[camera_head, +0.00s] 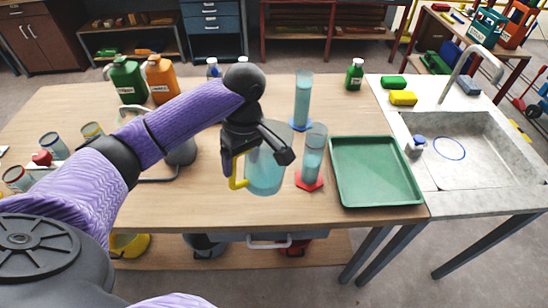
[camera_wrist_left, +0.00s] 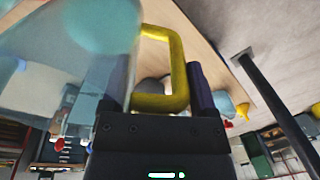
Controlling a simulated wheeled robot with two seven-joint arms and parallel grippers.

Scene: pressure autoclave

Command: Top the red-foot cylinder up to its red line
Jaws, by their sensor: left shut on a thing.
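The red-foot cylinder (camera_head: 313,158) stands upright on the table on its red foot (camera_head: 309,182). It holds bluish liquid to part of its height; its red line is too small to make out. A clear jug (camera_head: 265,175) with bluish liquid and a yellow handle (camera_head: 237,174) is just left of the cylinder. My left gripper (camera_head: 240,160) is shut on the handle, which also shows between the fingers in the left wrist view (camera_wrist_left: 160,101). The gripper hides part of the jug. I cannot tell whether jug and cylinder touch. My right gripper is out of view.
A blue-foot cylinder (camera_head: 302,100) stands behind. A green tray (camera_head: 376,170) lies to the right, beside a sink (camera_head: 460,150). Green (camera_head: 127,78) and orange (camera_head: 161,78) bottles stand at the back left. Several small vessels stand at the left.

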